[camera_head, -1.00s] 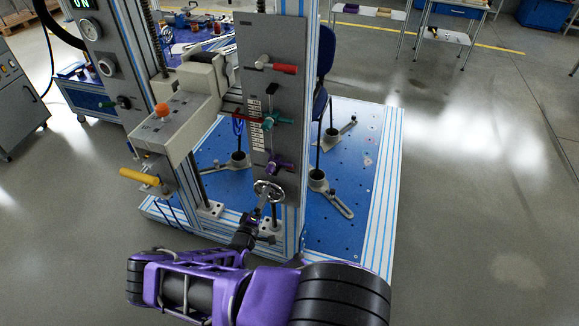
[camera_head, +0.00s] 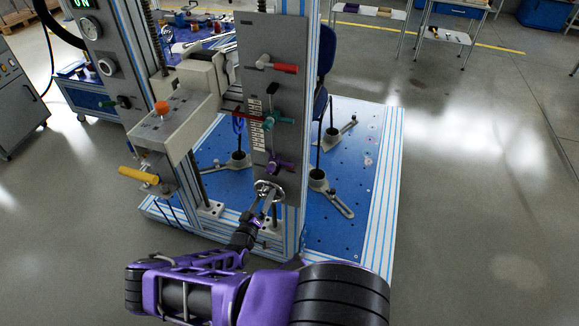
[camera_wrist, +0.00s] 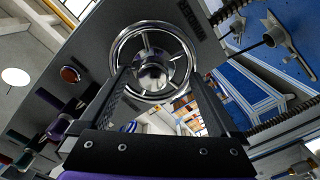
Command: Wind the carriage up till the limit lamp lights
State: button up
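The chrome handwheel (camera_head: 268,188) sits low on the grey upright panel (camera_head: 278,60); it fills the top middle of the wrist view (camera_wrist: 150,62). My gripper (camera_head: 267,203) is at the wheel's lower side. In the wrist view my two fingers (camera_wrist: 162,85) are spread apart, with the wheel at their tips; I cannot tell if they touch it. The grey carriage (camera_head: 185,112) stands on the left with an orange knob on top. A red pointer (camera_head: 240,113) lies by the white scale (camera_head: 257,125). A dark red dome (camera_wrist: 70,74) shows near the wheel, not clearly lit.
A yellow handle (camera_head: 138,175) juts out at the left. Open floor lies to the right.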

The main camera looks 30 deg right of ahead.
jog(key=shift+w+d+r, duration=0.25)
jog(key=shift+d+r, duration=0.35)
jog(key=shift+d, duration=0.3)
jog(key=shift+v, duration=1.1)
jog(key=shift+f+v, duration=0.1)
jog(key=shift+v, duration=0.65)
jog(key=shift+f+v, duration=0.15)
jog(key=shift+v, duration=0.65)
jog(key=n, duration=0.3)
jog(key=shift+w+a+f+b, duration=0.1)
jog(key=shift+a+b, duration=0.05)
jog(key=shift+b, duration=0.15)
jog(key=n, duration=0.3)
